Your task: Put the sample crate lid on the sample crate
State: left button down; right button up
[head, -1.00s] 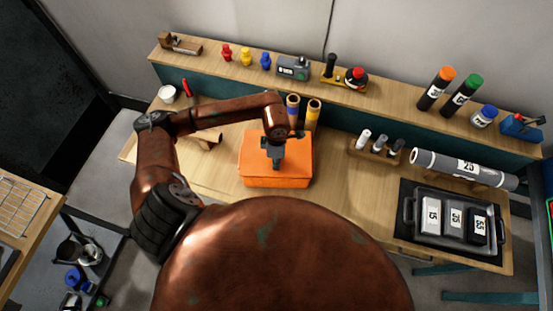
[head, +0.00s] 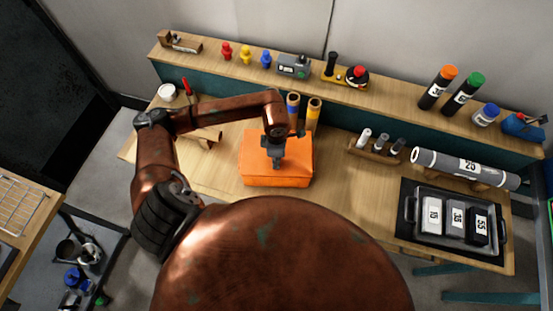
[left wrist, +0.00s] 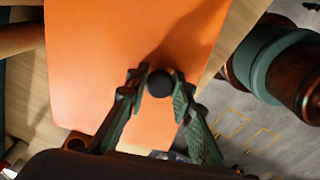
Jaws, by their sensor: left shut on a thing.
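The orange sample crate (head: 272,182) stands on the bench in the middle of the head view. The flat orange lid (head: 296,150) lies over its top and lines up with it closely; I cannot tell whether a thin gap is left between them. My left gripper (head: 275,162) points down at the lid's middle and hides its knob there. In the left wrist view the gripper (left wrist: 159,86) is shut on the round black knob (left wrist: 160,83) of the orange lid (left wrist: 110,60). My right gripper is not in view.
Two upright rolls (head: 313,112) stand close behind the crate. A wooden rack with small cylinders (head: 381,143) is to its right, then a long grey roll (head: 465,168) and a black tray (head: 408,208) with labelled blocks. The bench between crate and tray is clear.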

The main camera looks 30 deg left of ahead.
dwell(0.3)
pick_arm(q)
jog(key=shift+f+b, duration=0.45)
jog(key=shift+b, duration=0.15)
dwell(0.3)
jog(key=c, duration=1.7)
grip_release()
jog(key=shift+o, duration=0.5)
notch_tip(320, 180, up, 12)
jog(key=shift+s+d, duration=0.1)
